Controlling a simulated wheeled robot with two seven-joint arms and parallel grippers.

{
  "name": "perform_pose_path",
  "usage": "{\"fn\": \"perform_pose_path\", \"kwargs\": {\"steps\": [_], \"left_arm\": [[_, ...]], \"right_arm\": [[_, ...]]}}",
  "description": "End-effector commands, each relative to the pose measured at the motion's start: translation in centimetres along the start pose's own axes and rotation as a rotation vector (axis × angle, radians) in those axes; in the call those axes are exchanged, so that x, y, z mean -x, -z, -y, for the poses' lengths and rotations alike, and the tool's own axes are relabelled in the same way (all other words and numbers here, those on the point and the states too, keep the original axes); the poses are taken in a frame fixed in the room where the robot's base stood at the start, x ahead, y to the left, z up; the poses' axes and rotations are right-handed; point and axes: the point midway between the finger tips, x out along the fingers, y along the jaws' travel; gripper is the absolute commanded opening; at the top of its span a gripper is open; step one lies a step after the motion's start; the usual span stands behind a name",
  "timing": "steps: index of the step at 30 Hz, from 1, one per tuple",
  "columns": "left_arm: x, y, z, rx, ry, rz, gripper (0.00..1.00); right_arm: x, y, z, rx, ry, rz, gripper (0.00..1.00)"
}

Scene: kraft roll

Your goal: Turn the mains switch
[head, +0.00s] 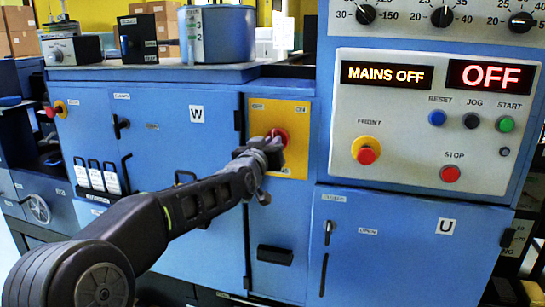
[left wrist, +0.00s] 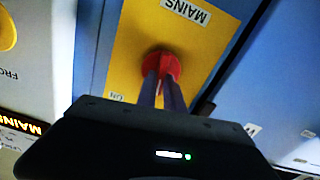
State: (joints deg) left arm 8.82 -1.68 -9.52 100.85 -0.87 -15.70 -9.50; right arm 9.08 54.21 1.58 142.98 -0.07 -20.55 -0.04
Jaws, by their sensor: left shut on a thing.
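The mains switch is a red rotary knob (head: 279,136) on a yellow plate (head: 290,170) in the blue cabinet front. My left gripper (head: 271,144) is at the knob, shut on it, and hides part of it in the head view. In the left wrist view, the two fingers (left wrist: 162,88) of my left gripper reach to the red knob (left wrist: 160,64), and the yellow plate (left wrist: 125,50) carries a MAINS label. The lit display (head: 386,75) reads MAINS OFF. My right gripper is not in view.
A grey control panel (head: 400,180) with push buttons and an OFF display (head: 490,76) stands right of the switch. Another yellow plate with a red knob (head: 52,111) is at the far left. Cabinet doors with handles, marked W (head: 197,114) and U (head: 443,226), flank and lie below the area.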

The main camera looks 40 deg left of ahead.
Motion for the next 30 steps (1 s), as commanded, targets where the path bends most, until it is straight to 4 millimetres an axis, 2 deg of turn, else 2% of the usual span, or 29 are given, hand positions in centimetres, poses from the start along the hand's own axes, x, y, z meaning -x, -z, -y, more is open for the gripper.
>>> {"fn": "perform_pose_path", "kwargs": {"steps": [1, 12, 21, 30], "left_arm": [[0.0, -0.6, 0.0, 0.044, -0.002, 0.0, 0.0], [0.0, -0.4, 0.2, 0.385, -0.001, 0.001, 0.0], [0.0, -0.3, 0.3, 0.578, 0.0, 0.001, 0.0], [0.0, -0.2, 0.4, 0.645, 0.0, 0.002, 0.0]], "right_arm": [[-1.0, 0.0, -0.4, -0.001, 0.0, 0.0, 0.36], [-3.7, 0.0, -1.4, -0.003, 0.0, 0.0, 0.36], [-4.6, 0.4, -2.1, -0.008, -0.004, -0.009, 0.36], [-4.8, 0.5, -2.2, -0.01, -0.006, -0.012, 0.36]]}}
